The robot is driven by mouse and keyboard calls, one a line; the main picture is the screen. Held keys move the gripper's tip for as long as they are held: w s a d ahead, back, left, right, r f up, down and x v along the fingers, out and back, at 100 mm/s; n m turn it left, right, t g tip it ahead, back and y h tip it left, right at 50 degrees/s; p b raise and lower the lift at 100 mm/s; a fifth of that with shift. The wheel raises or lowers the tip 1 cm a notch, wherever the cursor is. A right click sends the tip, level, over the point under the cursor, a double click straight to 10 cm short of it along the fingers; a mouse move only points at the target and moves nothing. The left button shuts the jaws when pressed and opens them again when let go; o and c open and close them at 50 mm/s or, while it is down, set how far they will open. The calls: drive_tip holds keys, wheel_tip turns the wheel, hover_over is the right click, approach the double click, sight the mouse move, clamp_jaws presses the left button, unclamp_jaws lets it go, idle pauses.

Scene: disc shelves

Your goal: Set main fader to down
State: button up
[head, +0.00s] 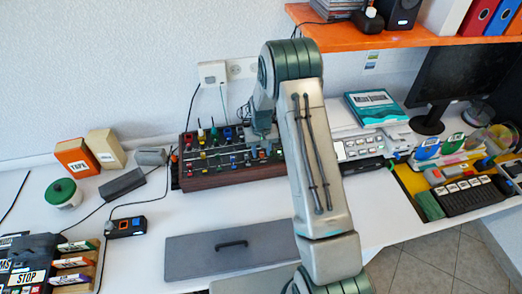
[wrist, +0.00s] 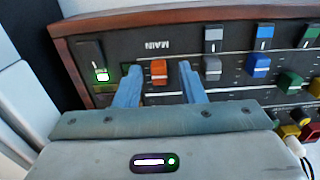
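The main fader's orange cap (wrist: 158,73) stands on the dark mixer panel, just below the upside-down MAIN label (wrist: 158,46) in the wrist view. My gripper (wrist: 160,66) is open, with one blue finger on each side of the orange cap. Small gaps show between the cap and both fingers, so it is not gripped. I cannot tell how deep the fingertips reach. In the head view, the wood-edged mixer (head: 225,180) sits on the white desk, with my gripper (head: 263,140) over its right part. I cannot make out the orange cap clearly there.
A grey cap (wrist: 212,66) and a blue cap (wrist: 259,64) stand right of the orange one. A lit switch (wrist: 102,75) is to its left. White equipment (head: 357,148) stands right of the mixer. A grey panel with a handle (head: 190,255) lies in front.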

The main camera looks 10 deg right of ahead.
sight(262, 152)
drive_tip(key=shift+d+r, duration=0.1)
drive_tip(key=shift+w+r, duration=0.1)
drive_tip(key=shift+r, duration=0.2)
wheel_tip(262, 152, up, 13)
drive_tip(key=b, duration=0.2)
drive_tip(key=shift+r, duration=0.1)
idle(0.3)
drive_tip(key=s+r+t, duration=0.1)
drive_tip(key=s+r, duration=0.6)
drive_tip(key=s, duration=0.3)
drive_tip(key=s+r+t, duration=0.1)
drive_tip(key=s+r, duration=0.6)
drive_tip(key=s, duration=0.4)
drive_tip(key=s+t, duration=0.1)
drive_tip(key=s, duration=0.9)
drive_tip(key=shift+s+f, duration=0.2)
drive_tip(key=shift+f, duration=0.15)
drive_tip(key=shift+a, duration=0.2)
